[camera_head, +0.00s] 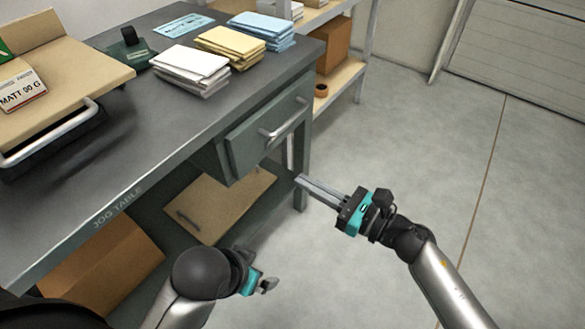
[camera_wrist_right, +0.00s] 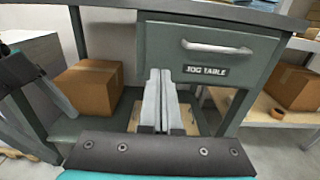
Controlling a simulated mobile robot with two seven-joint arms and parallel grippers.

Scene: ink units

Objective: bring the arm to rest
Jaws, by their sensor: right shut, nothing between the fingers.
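My right gripper (camera_head: 308,186) is to the right of the grey table's leg, below the drawer handle and over the floor. Its long fingers are together with nothing between them; they also show shut in the right wrist view (camera_wrist_right: 161,80). They point toward the table under the drawer (camera_wrist_right: 212,52) and appear apart from its handle. My left gripper (camera_head: 268,286) is low at the bottom of the head view, in front of the table and empty as far as I see. Its fingers are small and partly turned away.
The drawer (camera_head: 265,133) stands slightly out. Boxes sit on the lower shelf. A shelf rack (camera_head: 345,75) stands behind. The floor (camera_head: 430,150) at right is clear.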

